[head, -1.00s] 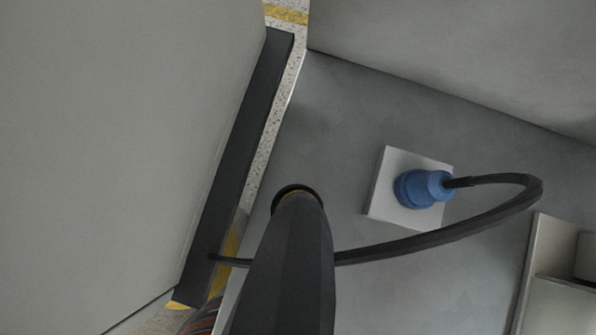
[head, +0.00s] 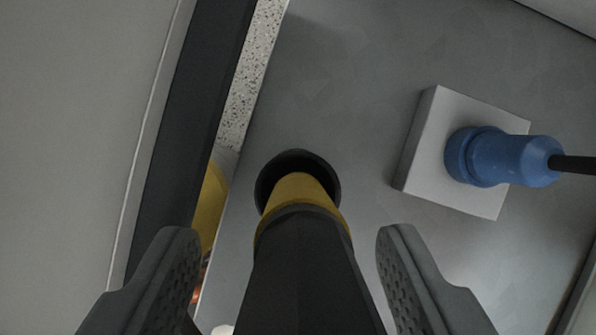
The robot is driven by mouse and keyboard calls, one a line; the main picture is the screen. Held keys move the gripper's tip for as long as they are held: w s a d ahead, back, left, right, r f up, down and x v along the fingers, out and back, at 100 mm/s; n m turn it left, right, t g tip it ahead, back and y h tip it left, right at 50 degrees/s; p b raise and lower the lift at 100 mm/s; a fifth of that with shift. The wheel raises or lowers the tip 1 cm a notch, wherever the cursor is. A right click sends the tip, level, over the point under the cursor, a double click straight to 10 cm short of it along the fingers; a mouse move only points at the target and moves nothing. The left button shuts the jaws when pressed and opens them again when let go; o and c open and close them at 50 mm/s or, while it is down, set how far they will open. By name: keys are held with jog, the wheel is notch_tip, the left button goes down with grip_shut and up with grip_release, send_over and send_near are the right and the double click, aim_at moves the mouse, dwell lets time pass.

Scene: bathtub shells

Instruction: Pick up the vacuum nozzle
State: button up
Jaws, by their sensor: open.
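The vacuum nozzle (head: 302,255) is a dark tapered piece with a yellow band near its far end. That end sits in a round black socket (head: 266,190) on the grey surface in the head view. My gripper (head: 288,245) is open, with one grey ridged finger on each side of the nozzle. Gaps show between both fingers and the nozzle. The near end of the nozzle runs out of the bottom of the picture.
A blue plug (head: 500,158) with a black cable (head: 575,165) sits in a white square plate (head: 432,130) to the right. A pale panel with a dark edge strip (head: 190,130) stands on the left. Bare grey surface (head: 350,70) lies beyond the socket.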

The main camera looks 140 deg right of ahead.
aim_at(298, 177)
jog(key=shift+d+x, duration=0.15)
jog(key=shift+x, duration=1.15)
jog(key=shift+d+x, duration=0.2)
jog(key=shift+x, duration=1.1)
jog(key=shift+s+f, duration=0.1)
jog(key=shift+c, duration=0.4)
jog(key=c, duration=1)
